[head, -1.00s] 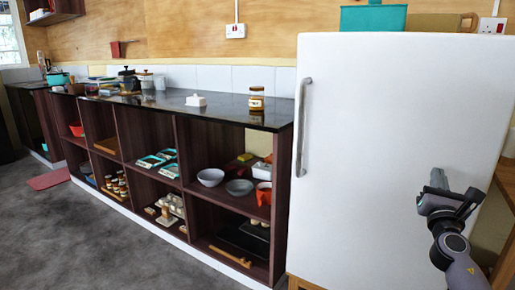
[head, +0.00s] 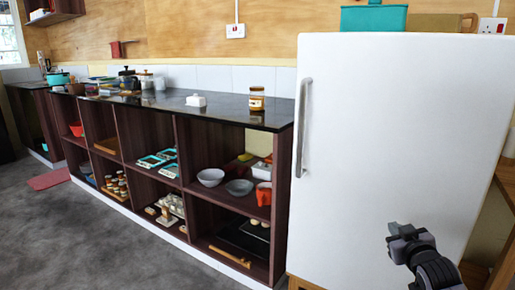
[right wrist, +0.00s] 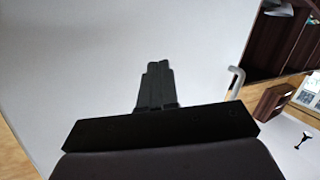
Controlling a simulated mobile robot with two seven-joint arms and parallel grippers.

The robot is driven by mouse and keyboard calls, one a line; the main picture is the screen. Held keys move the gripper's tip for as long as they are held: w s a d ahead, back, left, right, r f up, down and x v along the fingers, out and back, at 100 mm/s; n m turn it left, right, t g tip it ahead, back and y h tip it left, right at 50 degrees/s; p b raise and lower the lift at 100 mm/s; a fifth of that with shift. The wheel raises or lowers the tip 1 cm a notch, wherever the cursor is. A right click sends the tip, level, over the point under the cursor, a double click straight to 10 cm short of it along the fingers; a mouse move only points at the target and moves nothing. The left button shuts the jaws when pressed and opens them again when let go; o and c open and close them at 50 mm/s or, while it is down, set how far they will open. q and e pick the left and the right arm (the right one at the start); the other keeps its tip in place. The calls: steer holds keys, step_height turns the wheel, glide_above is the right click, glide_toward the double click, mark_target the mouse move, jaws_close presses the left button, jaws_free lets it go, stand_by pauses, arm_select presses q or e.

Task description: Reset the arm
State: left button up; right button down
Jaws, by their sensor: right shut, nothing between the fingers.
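My right gripper (head: 398,233) is at the lower right of the head view, in front of the white fridge (head: 400,130). It is shut and empty. In the right wrist view its two black fingers (right wrist: 155,82) lie side by side, with the white fridge surface (right wrist: 90,50) behind them. I cannot tell the exact gap between the fingers and the fridge. My left gripper is in neither view.
The fridge handle (head: 302,130) runs down the door's left edge. A dark counter (head: 225,108) with open shelves of bowls and jars stands left of the fridge. A wooden shelf edge (head: 505,185) is at the far right.

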steer(key=s+a+f+g+y, duration=0.2)
steer(key=s+a+f, duration=0.6)
steer(key=s, duration=0.4)
steer(key=s+a+f+g+y, duration=0.2)
steer(key=s+a+f, duration=0.4)
steer(key=s+f, duration=0.45)
steer(key=s+a+r+g, duration=0.1)
steer(key=s+a, duration=0.3)
steer(key=s, duration=0.8)
arm_select(q)
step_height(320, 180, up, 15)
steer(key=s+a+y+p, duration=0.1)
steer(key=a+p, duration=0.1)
steer(key=p, duration=1.8)
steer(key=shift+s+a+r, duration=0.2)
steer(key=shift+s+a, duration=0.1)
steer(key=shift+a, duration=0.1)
arm_select(e)
step_height(320, 180, up, 15)
steer(key=d, duration=0.2)
steer(key=shift+s+d, duration=0.4)
steer(key=shift+s, duration=0.05)
